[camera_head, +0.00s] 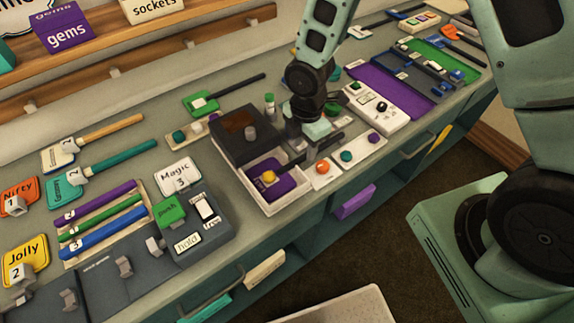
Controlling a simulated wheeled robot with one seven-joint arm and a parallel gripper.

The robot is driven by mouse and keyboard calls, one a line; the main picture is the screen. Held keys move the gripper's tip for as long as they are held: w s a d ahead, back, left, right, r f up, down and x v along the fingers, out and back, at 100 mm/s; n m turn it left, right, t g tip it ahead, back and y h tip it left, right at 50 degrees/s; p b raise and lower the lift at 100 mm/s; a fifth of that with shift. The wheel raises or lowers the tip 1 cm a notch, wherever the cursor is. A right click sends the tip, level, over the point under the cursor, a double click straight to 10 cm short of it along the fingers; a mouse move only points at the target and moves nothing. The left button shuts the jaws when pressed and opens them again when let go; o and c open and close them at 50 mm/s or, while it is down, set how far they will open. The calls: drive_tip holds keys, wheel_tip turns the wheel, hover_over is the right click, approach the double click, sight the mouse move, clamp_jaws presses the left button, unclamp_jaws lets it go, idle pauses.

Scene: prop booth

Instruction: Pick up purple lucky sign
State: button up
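A purple piece (262,186) with a yellow knob lies in a white open-topped box below the picture's centre. It may be the lucky sign, but no lettering on it is legible. My gripper (296,160) reaches down over the right side of this box. Its dark fingers look apart, with nothing seen between them. The fingertips are close to the purple piece's right edge; I cannot tell whether they touch it.
A white Magic sign (178,173) and a grey push-button panel (207,232) are to the left. White tiles with coloured knobs (346,156) lie to the right. A purple tray (392,88) is farther back.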

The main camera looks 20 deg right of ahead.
sight(303, 156)
drive_tip(key=shift+f, duration=1.55)
clamp_jaws()
drive_tip(key=shift+d+r, duration=0.1)
drive_tip(key=shift+r, duration=0.05)
drive_tip(key=shift+s+d+r, duration=0.1)
drive_tip(key=shift+d, duration=0.05)
drive_tip(key=shift+d+r+b, duration=0.1)
drive_tip(key=shift+r+b, duration=0.2)
drive_tip(key=shift+r, duration=0.05)
wheel_tip(303, 156, up, 6)
drive_tip(key=shift+b, duration=0.45)
drive_tip(key=s+d+b, duration=0.4)
drive_tip(key=s+d, duration=0.3)
drive_tip(key=d, duration=0.5)
drive_tip(key=shift+s+f, duration=0.2)
drive_tip(key=shift+s, duration=0.05)
